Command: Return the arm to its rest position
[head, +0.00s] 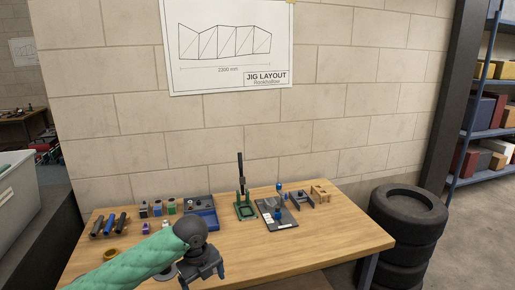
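My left arm, in a green padded sleeve, reaches in from the lower left of the head view. Its dark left gripper (203,277) is over the front part of the wooden table (320,243). The two fingers look spread apart, with nothing seen between them. The gripper hides a part of the table and most of a round grey item beside it. My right arm and gripper are not in view.
On the table stand a green fixture with a black upright rod (243,205), a grey plate with blue parts (276,213), a blue tray (203,213), dark cylinders (109,224) and small containers. Stacked tyres (406,230) stand to the right. The table's right front is clear.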

